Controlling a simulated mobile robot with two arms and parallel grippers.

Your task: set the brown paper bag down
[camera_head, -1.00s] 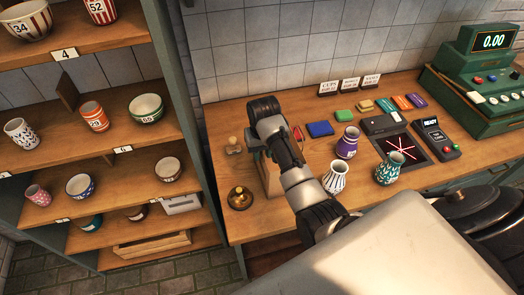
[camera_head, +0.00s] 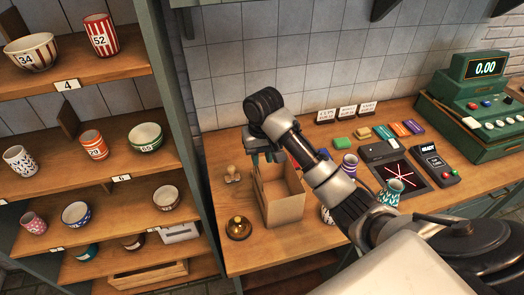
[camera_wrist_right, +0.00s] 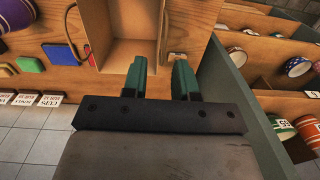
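The brown paper bag (camera_head: 284,207) stands upright and open-topped on the wooden counter (camera_head: 245,262), near its left end. In the right wrist view the bag (camera_wrist_right: 132,22) is at the top, with its inside and thin looped handles showing. My right gripper (camera_head: 264,152) is at the bag's far rim, under the dark wrist. In the wrist view its two green fingertips (camera_wrist_right: 159,66) are apart, beside the bag's edge. One handle ends near the gap between them, but I see no grip on it. My left gripper is not in view.
A brass bell (camera_head: 239,228) and a wooden stamp (camera_head: 232,174) stand left of the bag. A purple cup (camera_head: 349,165) and a teal cup (camera_head: 391,192) stand right, partly behind my arm. A green cash register (camera_head: 480,110) is at far right. Shelves of cups (camera_head: 95,144) stand left.

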